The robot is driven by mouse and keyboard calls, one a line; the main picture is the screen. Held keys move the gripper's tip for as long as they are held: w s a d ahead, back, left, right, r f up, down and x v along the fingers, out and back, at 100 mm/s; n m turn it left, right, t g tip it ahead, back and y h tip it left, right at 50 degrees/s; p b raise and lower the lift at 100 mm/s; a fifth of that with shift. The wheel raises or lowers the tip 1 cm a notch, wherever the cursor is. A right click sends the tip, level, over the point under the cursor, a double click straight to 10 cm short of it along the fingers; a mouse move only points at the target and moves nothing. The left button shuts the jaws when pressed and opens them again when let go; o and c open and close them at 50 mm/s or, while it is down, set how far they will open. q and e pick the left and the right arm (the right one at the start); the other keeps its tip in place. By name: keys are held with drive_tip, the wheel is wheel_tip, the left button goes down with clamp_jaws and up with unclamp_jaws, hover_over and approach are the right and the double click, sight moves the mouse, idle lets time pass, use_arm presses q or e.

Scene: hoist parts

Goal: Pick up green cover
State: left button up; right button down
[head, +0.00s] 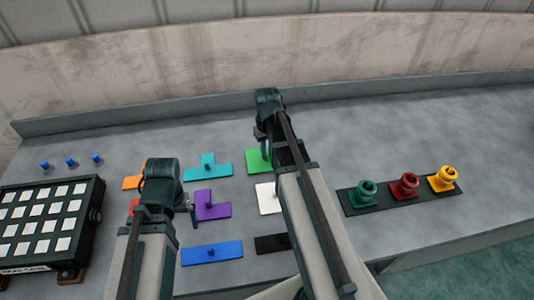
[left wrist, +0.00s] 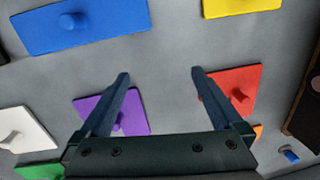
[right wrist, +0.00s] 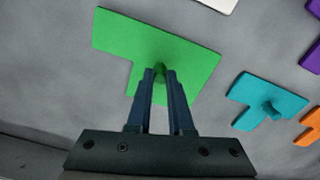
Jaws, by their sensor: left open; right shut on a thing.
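The green cover (head: 257,161) is a flat green plate with a small knob, at the back of the rows of covers in the head view, partly hidden by my right arm. In the right wrist view the green cover (right wrist: 135,45) fills the upper middle. My right gripper (right wrist: 160,75) is shut on its knob; I cannot tell whether the plate is off the table. My left gripper (left wrist: 158,75) is open and empty, above the table between the purple cover (left wrist: 95,110) and the red cover (left wrist: 245,80).
Teal (head: 208,168), blue (head: 212,254), white (head: 267,199) and black covers lie nearby. A dark box with white squares (head: 99,190) stands at left. A black strip with green, red and yellow buttons (head: 390,207) lies at right.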

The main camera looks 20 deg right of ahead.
use_arm(q)
wheel_tip(320, 180, up, 10)
drive_tip(key=p, duration=0.9)
drive_tip(key=shift+f, duration=0.15)
drive_tip(key=shift+c, duration=0.3)
